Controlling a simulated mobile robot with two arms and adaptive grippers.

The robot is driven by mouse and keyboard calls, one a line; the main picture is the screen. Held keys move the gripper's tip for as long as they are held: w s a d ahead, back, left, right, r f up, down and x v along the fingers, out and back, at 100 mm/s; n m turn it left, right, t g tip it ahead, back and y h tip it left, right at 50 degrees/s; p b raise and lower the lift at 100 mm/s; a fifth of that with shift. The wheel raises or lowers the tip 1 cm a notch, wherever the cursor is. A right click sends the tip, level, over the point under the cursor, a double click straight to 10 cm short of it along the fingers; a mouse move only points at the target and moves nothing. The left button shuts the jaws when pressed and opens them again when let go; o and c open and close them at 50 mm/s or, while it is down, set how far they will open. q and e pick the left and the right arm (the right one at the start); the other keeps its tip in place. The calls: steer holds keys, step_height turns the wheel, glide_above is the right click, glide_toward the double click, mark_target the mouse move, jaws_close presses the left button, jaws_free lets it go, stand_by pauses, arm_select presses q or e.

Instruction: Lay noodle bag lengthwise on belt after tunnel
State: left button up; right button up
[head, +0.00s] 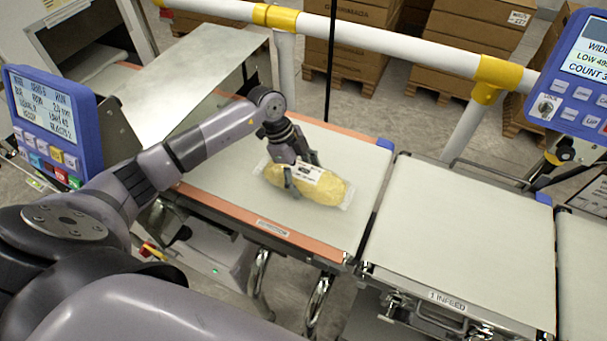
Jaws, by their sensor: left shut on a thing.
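The noodle bag (323,190) is a clear bag of yellow noodles with a white printed label. It is over the belt (232,187) with orange side edges, to the right of the metal tunnel opening (85,62) at the upper left. Its long side runs roughly along the belt, slightly slanted. My left gripper (297,181) is shut on the noodle bag near its left half, from above. I cannot tell whether the bag touches the belt. My right gripper is not in view.
A second belt marked 1 INFEED (462,235) lies to the right and is bare. A blue display panel (52,125) stands at the left, another (575,75) at the upper right. A white guard rail (385,38) with yellow joints runs behind the belts, with cartons (475,40) beyond.

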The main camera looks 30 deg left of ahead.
arm_select(q)
steer(key=o, duration=1.5)
steer(key=shift+c, duration=0.2)
steer(key=shift+o, duration=1)
steer(key=p+v, duration=0.8)
steer(key=v, duration=0.3)
steer(key=shift+d+r+p, duration=0.1)
steer(key=shift+r+p, duration=0.1)
steer(key=shift+p, duration=0.2)
steer(key=shift+a+r, duration=0.25)
steer(key=shift+r, duration=0.15)
